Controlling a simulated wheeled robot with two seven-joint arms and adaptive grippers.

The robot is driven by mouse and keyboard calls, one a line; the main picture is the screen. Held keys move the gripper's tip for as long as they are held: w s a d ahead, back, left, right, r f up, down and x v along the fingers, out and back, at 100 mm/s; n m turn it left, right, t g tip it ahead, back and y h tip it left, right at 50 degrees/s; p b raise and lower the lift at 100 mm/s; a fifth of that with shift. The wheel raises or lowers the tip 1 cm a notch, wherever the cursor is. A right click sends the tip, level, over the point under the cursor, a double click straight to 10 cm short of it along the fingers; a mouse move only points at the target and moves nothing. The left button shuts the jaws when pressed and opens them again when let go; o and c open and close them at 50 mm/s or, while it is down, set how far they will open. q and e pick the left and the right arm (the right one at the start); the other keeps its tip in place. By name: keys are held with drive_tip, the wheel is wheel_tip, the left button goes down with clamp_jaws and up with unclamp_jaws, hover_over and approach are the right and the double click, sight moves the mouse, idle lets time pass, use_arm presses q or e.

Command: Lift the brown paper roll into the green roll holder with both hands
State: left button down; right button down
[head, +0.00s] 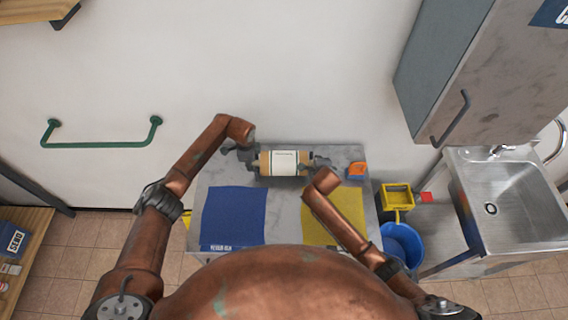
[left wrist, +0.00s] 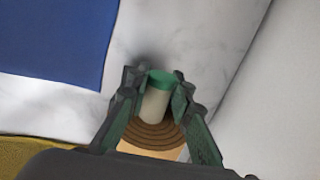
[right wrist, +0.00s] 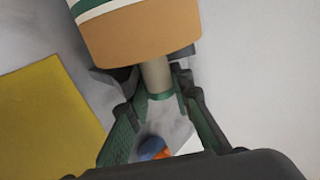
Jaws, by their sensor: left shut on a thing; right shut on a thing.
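The brown paper roll (head: 270,164) with a white label lies level near the back of the table. My left gripper (head: 243,153) is shut on its left core end, whose green tip shows between the fingers in the left wrist view (left wrist: 158,97). My right gripper (head: 322,163) is shut on the right core end, seen as a grey-tan stub with a green band in the right wrist view (right wrist: 156,78). I cannot tell whether the roll touches the table. A green holder bar (head: 100,144) with two round ends is on the wall at the left; it is empty.
The grey table (head: 284,216) bears a blue mat (head: 233,215) and a yellow mat (head: 325,228). An orange and blue object (head: 356,170) stands right of the roll. A blue bucket (head: 402,245), a sink (head: 497,190) and a wall cabinet (head: 480,75) are right. The wall between roll and bar is clear.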

use_arm(q)
drive_tip(key=shift+w+r, duration=0.1)
drive_tip(key=shift+r, duration=0.1)
use_arm(e)
drive_tip(key=shift+r, duration=0.15)
idle(0.4)
